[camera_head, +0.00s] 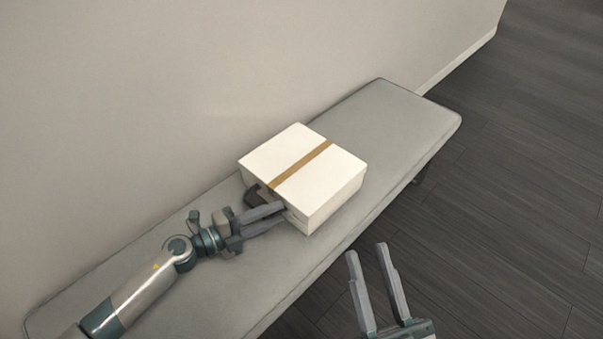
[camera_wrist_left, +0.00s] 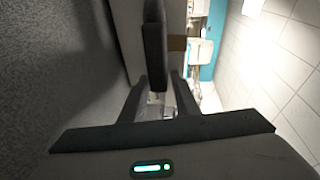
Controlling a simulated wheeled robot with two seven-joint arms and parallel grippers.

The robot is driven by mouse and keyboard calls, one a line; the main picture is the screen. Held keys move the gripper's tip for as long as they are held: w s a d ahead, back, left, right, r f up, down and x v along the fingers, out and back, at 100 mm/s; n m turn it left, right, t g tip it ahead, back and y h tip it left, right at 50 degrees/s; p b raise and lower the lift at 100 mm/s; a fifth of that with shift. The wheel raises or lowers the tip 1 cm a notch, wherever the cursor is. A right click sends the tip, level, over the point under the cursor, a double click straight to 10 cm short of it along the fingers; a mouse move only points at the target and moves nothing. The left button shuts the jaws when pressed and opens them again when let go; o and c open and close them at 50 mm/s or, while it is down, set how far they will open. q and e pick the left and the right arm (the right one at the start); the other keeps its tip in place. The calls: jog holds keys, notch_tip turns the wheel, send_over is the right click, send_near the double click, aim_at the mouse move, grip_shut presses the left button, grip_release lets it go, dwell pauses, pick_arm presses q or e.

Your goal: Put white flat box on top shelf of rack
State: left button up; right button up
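The white flat box (camera_head: 300,165) with a brown band across its top lies on the grey padded bench (camera_head: 385,120). My left gripper (camera_head: 281,214) is at the box's left end, its two fingers apart and pointing at that side. A dark, handle-like piece (camera_head: 255,195) shows there; in the left wrist view a dark upright piece (camera_wrist_left: 155,45) stands ahead of, and roughly between, the left fingers (camera_wrist_left: 160,90). Whether the fingers touch the box is unclear. My right gripper (camera_head: 368,249) is open and empty, in front of the bench over the floor. No rack is recognisable.
A plain wall (camera_head: 150,90) runs along the back of the bench. The bench is bare to the right of the box. Dark plank floor (camera_head: 500,200) lies clear in front. The left wrist view shows a tiled surface (camera_wrist_left: 270,60) at the right.

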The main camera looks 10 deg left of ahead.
dwell(0.3)
pick_arm(q)
grip_shut()
jog(key=shift+r, duration=0.15)
